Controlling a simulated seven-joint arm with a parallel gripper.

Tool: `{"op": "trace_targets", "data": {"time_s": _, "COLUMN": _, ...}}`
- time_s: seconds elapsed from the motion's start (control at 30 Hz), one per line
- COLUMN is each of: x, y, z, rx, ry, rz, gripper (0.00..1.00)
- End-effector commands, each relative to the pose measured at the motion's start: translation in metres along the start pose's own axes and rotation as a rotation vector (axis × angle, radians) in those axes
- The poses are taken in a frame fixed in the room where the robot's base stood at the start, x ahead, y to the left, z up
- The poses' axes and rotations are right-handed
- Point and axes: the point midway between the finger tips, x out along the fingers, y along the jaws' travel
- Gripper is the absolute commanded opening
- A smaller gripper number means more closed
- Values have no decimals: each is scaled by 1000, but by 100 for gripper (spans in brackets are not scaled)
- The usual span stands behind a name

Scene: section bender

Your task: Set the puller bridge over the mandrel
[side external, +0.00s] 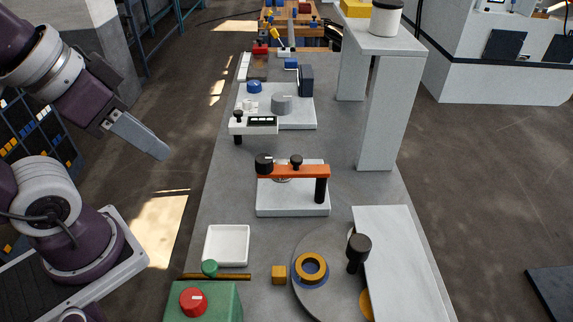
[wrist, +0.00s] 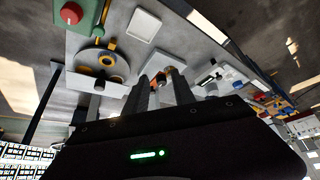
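The puller bridge, an orange bar (side external: 293,171) with black knobs and a dark leg at its right end, stands across a white base plate (side external: 292,209) in mid-table. A small pale round part shows just under the bar; most of it is hidden, and I cannot tell if it is the mandrel. A grey cylinder (side external: 282,104) stands on another white plate farther back. My gripper (side external: 163,152) is up at the left, beyond the table's left edge and well apart from the bridge. In the wrist view my gripper's fingers (wrist: 161,80) look apart and empty, with orange beyond them.
In front are a white tray (side external: 227,246), a green box with a red button (side external: 193,302), and a turntable with a yellow ring (side external: 311,268) and black knob (side external: 358,247). A tall grey stand (side external: 388,115) rises at right.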

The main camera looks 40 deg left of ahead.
Motion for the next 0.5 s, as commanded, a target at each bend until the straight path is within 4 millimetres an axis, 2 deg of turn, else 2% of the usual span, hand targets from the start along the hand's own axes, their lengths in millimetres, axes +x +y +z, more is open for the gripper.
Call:
{"op": "trace_targets", "data": {"time_s": 0.03, "x": 0, "y": 0, "z": -2, "rx": 26, "ry": -6, "rz": -3, "gripper": 19}}
{"op": "trace_targets", "data": {"time_s": 0.07, "x": 1, "y": 1, "z": -5, "rx": 63, "ry": -15, "rz": -6, "gripper": 13}}
{"op": "trace_targets", "data": {"time_s": 0.13, "x": 4, "y": 3, "z": -15, "rx": 229, "ry": -53, "rz": -18, "gripper": 0}}
{"op": "trace_targets", "data": {"time_s": 0.17, "x": 7, "y": 5, "z": -22, "rx": 335, "ry": -77, "rz": -23, "gripper": 0}}
{"op": "trace_targets", "data": {"time_s": 0.27, "x": 23, "y": 18, "z": -51, "rx": 795, "ry": -173, "rz": -17, "gripper": 0}}
{"op": "trace_targets", "data": {"time_s": 0.4, "x": 61, "y": 52, "z": -86, "rx": 1474, "ry": -286, "rz": 63, "gripper": 0}}
{"op": "trace_targets", "data": {"time_s": 0.5, "x": 90, "y": 80, "z": -100, "rx": 1868, "ry": -331, "rz": 147, "gripper": 0}}
